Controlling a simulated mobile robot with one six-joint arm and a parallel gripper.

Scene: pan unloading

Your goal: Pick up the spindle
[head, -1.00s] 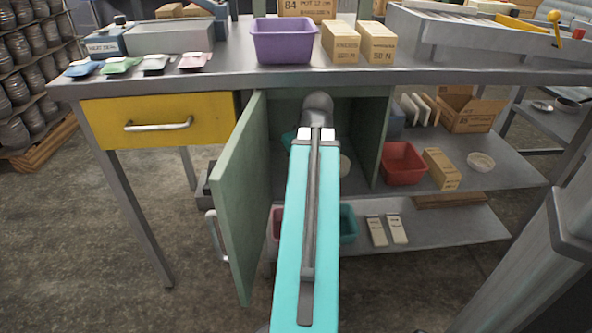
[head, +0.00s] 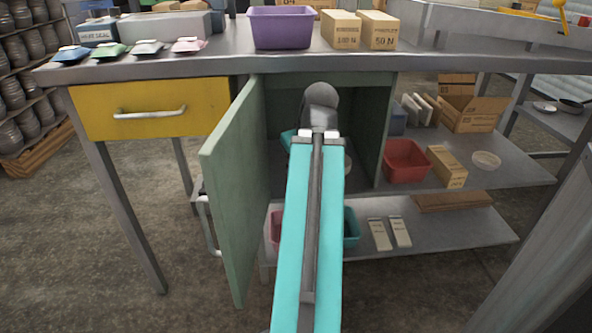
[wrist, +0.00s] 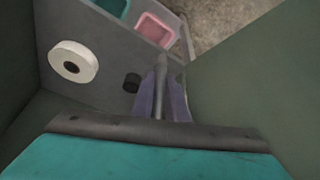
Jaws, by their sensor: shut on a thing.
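In the wrist view my gripper (wrist: 163,102) is inside the green cabinet, its two purple-grey fingers closed around a thin grey metal rod, which I take to be the spindle (wrist: 160,78). The rod stands out lengthwise between the fingers. A short black cylinder (wrist: 132,82) is just left of the fingers, apart from them. In the head view my turquoise arm covers the cabinet opening, so the gripper and spindle are hidden there.
A white roll (wrist: 73,62) lies to the left in the wrist view. The cabinet's door (head: 232,190) stands open left of my arm. A red bin (head: 405,162) and box (head: 446,167) sit on the shelf to the right. The worktop (head: 215,60) is above.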

